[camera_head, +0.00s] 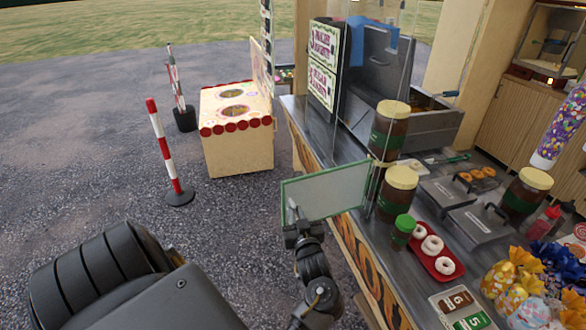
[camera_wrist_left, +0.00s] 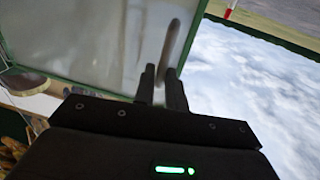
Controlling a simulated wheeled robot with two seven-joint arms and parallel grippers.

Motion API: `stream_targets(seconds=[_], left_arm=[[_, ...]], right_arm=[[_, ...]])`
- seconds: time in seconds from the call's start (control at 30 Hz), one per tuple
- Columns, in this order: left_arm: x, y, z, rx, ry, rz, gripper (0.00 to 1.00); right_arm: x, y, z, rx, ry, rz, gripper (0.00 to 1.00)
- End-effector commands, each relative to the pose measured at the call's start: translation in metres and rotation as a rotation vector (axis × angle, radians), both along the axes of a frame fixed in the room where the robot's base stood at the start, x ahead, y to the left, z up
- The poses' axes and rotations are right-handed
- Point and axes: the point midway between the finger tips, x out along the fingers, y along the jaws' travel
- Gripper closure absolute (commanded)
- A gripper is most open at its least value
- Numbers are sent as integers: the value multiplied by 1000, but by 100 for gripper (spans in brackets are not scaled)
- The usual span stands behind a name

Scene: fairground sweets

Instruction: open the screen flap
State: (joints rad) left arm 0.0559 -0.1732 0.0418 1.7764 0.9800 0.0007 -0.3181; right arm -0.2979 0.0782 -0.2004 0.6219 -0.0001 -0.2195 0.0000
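The screen flap (camera_head: 325,194) is a clear panel in a thin green frame. It stands out to the left from the counter's clear screen, over the counter's front edge. It fills the upper left of the left wrist view (camera_wrist_left: 90,40). A grey bar handle (camera_wrist_left: 174,38) is on it and runs down between my left gripper's fingers. My left gripper (camera_head: 291,214) is at the flap's lower left part, with its dark fingers (camera_wrist_left: 160,80) close together on the handle. My right gripper is not in view.
A striped post (camera_head: 166,150) and a game box (camera_head: 237,150) stand left. Paved ground between is clear.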

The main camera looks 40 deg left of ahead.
Motion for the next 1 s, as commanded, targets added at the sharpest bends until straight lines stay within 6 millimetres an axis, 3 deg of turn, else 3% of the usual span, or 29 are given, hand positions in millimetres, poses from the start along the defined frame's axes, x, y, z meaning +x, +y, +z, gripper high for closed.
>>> stream_targets(seconds=[0.03, 0.17, 0.8, 1.0], left_arm=[[9, -7, 6, 4, -12, -28, 83], [8, -5, 6, 4, -12, -25, 68], [5, -4, 4, 5, -8, -20, 68], [2, -20, 4, 1, -6, -21, 68]], right_arm=[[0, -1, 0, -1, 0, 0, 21], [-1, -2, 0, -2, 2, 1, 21], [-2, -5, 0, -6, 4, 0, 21], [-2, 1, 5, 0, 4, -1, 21]])
